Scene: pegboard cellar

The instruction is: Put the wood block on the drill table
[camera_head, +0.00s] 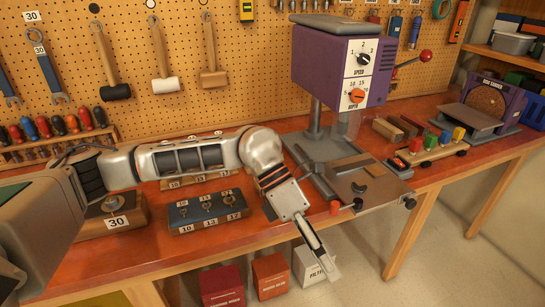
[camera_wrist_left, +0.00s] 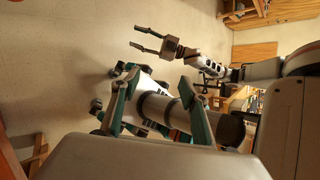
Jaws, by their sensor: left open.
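The drill press has a purple head (camera_head: 338,68) and stands at the back of the bench. Its grey drill table (camera_head: 375,187) reaches to the bench's front edge, with a small dark piece and clamp parts on it. Several wood blocks (camera_head: 386,130) of different browns lie right of the press; I cannot tell which one is meant. My left gripper (camera_head: 327,268) is open and empty, pointing down in front of the bench edge, left of the drill table. My right gripper (camera_wrist_left: 134,36) shows in the left wrist view, with its fingers apart and nothing between them.
A dark blue key block (camera_head: 207,212) lies beneath my left arm. Boxes (camera_head: 270,275) stand below the bench. The floor in front is clear.

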